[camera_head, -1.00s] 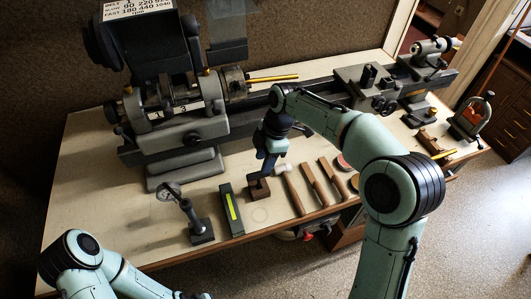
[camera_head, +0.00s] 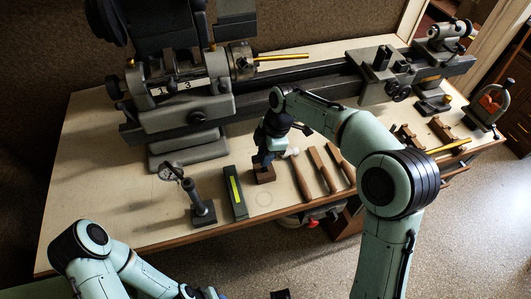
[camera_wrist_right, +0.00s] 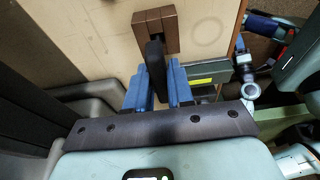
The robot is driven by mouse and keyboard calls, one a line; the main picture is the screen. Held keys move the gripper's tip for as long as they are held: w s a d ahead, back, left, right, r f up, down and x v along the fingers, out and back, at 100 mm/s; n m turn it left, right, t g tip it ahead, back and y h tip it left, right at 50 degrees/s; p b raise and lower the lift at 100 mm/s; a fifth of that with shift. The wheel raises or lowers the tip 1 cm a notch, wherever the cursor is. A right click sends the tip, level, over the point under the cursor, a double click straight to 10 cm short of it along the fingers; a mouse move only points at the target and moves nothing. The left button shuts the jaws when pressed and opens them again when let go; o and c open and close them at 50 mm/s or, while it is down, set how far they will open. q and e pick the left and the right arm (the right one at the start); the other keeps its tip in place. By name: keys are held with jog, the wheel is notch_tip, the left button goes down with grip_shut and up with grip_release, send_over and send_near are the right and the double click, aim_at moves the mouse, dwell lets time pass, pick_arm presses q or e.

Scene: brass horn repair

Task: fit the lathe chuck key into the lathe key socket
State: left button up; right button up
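My right gripper (camera_head: 263,160) points down just above a small brown wooden block (camera_head: 264,175) on the bench's front part. The right wrist view shows its blue fingers (camera_wrist_right: 157,88) closed on both sides of a dark upright bar (camera_wrist_right: 155,62), which looks like the chuck key. The bar's far end overlaps the block (camera_wrist_right: 142,28), which has a dark slot and may be the key socket. I cannot tell how deep the bar sits in it.
The lathe (camera_head: 185,115) stands behind. A dial gauge stand (camera_head: 203,212) and a dark green box (camera_head: 235,200) are left of the block. A mallet (camera_head: 300,180) and wooden-handled tools (camera_head: 323,172) lie close on its right. The bench front left is clear.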

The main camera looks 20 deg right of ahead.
grip_shut()
pick_arm(q)
jog(key=shift+r, duration=0.1)
pick_arm(e)
jog(key=shift+r, duration=0.15)
jog(key=shift+a+p+v, duration=0.2)
jog(key=shift+p+v, duration=0.3)
jog(key=shift+v, duration=0.35)
jog(key=shift+a+p+v, duration=0.2)
jog(key=shift+p+v, duration=0.35)
jog(key=shift+v, duration=0.3)
jog(key=shift+a+p+v, duration=0.2)
jog(key=shift+p+v, duration=0.3)
jog(key=shift+v, duration=0.35)
pick_arm(q)
jog(key=w+r, duration=0.1)
jog(key=r, duration=0.1)
jog(key=w+r, duration=0.1)
jog(key=shift+w+r, duration=0.35)
pick_arm(e)
jog(key=shift+r, duration=0.15)
pick_arm(q)
jog(key=shift+s, duration=0.1)
